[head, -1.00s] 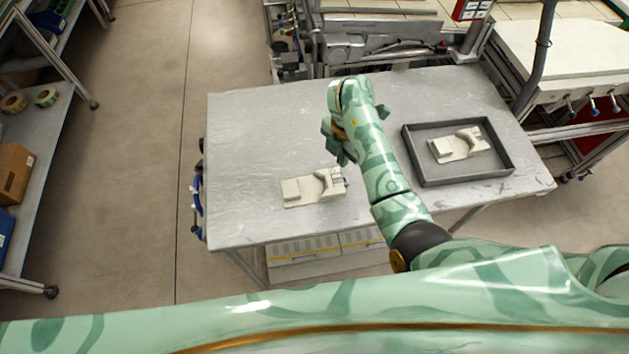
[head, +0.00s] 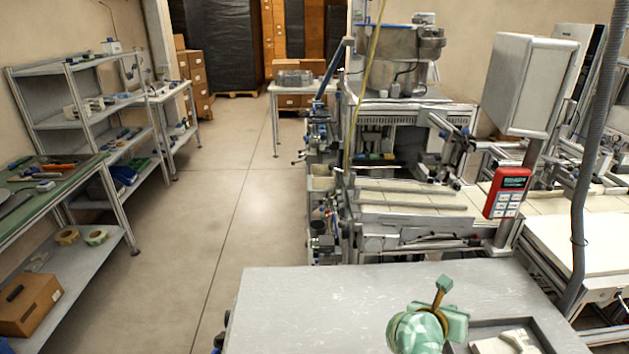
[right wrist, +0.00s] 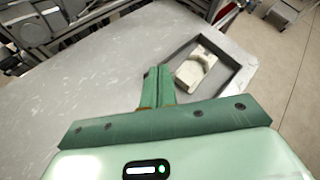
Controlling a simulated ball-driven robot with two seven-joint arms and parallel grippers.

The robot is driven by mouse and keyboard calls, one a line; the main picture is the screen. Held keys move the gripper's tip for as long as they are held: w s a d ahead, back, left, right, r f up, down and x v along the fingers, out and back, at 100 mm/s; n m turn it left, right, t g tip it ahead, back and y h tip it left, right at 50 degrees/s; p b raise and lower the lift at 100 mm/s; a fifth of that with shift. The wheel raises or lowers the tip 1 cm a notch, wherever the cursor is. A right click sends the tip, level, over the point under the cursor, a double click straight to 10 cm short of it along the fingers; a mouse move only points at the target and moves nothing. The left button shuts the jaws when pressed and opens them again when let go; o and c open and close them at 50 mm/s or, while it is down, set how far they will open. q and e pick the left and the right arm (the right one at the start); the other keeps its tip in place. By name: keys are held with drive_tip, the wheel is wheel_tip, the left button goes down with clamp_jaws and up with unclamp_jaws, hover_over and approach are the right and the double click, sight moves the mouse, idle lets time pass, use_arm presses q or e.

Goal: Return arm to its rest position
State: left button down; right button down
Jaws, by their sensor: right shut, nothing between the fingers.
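My right gripper (head: 441,288) is over the grey table (head: 300,310) at the bottom of the head view. In the right wrist view its green fingers (right wrist: 157,72) are together with nothing between them. A grey tray (right wrist: 236,84) lies on the table beyond the fingers, to their right. One cream tape dispenser (right wrist: 196,68) lies in the tray. At the bottom edge of the head view, part of this dispenser (head: 508,343) shows just right of my gripper. My left gripper is not in view.
Machinery (head: 400,215) and a red control box (head: 507,192) stand behind the table. Shelves at the left hold two tape rolls (head: 67,236) (head: 96,237) and a cardboard box (head: 28,303). The table's left part in view is bare.

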drive_tip(key=s+a+r+n+t+y, duration=0.1)
drive_tip(key=a+r+n+t+y, duration=0.1)
drive_tip(key=r+n+t, duration=0.6)
drive_tip(key=s+a+r+n+t+y, duration=0.1)
drive_tip(key=a+r+n+t+y, duration=0.2)
drive_tip(key=r+n, duration=0.5)
drive_tip(key=s+a+f+n+g+y, duration=0.25)
drive_tip(key=a+f+n+y, duration=0.2)
drive_tip(key=n, duration=0.75)
drive_tip(key=s+a+f+n+g+y, duration=0.1)
drive_tip(key=s+a+f+n+y, duration=0.3)
drive_tip(key=n, duration=0.7)
drive_tip(key=s+d+f+n+g+h, duration=0.4)
drive_tip(key=s+d+n+h, duration=0.1)
drive_tip(key=s+d, duration=0.25)
drive_tip(key=s+d+f+n+g+h, duration=0.45)
drive_tip(key=s+d, duration=0.25)
drive_tip(key=s, duration=0.2)
drive_tip(key=s+a+f+g+y+b, duration=0.1)
drive_tip(key=a+f+g+y+b, duration=0.1)
drive_tip(key=f, duration=1.1)
drive_tip(key=s+a+f+g+y+b, duration=0.1)
drive_tip(key=s+a+f+b, duration=0.15)
drive_tip(key=f, duration=1.05)
drive_tip(key=s+f+m+g+y+b, duration=0.2)
drive_tip(key=s+f+m+g+b, duration=0.1)
drive_tip(key=s+f, duration=1.7)
drive_tip(key=shift+a+f, duration=0.15)
drive_tip(key=shift+f, duration=0.8)
